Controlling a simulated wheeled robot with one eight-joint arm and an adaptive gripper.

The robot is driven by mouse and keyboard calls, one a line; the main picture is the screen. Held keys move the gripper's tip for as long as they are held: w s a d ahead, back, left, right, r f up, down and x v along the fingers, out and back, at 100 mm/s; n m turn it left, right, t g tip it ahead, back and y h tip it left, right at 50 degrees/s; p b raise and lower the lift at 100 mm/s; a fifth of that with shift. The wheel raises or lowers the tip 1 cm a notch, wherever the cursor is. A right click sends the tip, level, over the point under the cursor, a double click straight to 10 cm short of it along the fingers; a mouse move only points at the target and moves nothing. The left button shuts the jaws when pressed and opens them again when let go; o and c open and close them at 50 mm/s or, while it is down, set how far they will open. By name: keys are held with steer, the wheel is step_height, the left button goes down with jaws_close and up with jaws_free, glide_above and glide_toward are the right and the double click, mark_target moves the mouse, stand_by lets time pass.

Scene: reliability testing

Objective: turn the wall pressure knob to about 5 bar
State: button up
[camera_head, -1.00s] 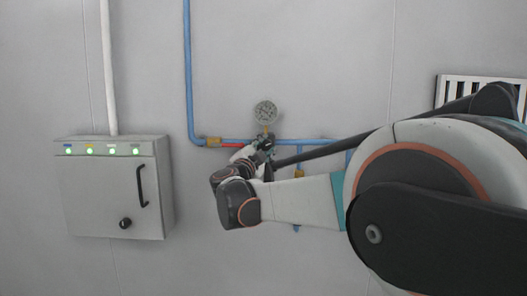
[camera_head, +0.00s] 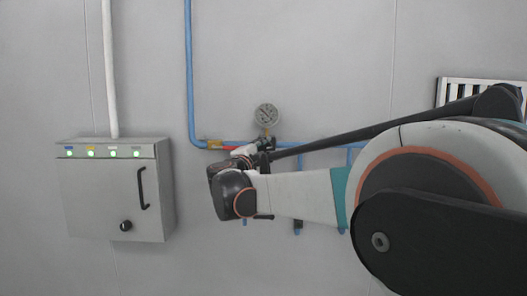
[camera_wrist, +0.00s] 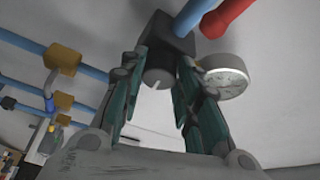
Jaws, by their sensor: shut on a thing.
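The pressure knob (camera_wrist: 157,80) is a dark grey cylinder with a pale mark, under a dark regulator block (camera_wrist: 168,33) in the wrist view. My gripper (camera_wrist: 161,63) has its teal-sided fingers on either side of the knob and is shut on it. The round white gauge (camera_head: 266,115) stands above the pipe in the head view. It also shows right of the fingers in the wrist view (camera_wrist: 225,79), tilted. Its needle is too small to read. In the head view my wrist hides the knob and most of the gripper.
A blue pipe (camera_head: 190,75) runs down the wall, then right behind my arm, with a red section (camera_head: 231,147) near the regulator. A grey cabinet (camera_head: 95,195) with green lights stands left. A white slatted panel (camera_head: 460,90) is at right. The wall between cabinet and pipe is clear.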

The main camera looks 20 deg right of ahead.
steer(key=o, duration=1.1)
steer(key=shift+s+a, duration=0.1)
steer(key=v, duration=0.7)
steer(key=shift+s+a, duration=0.1)
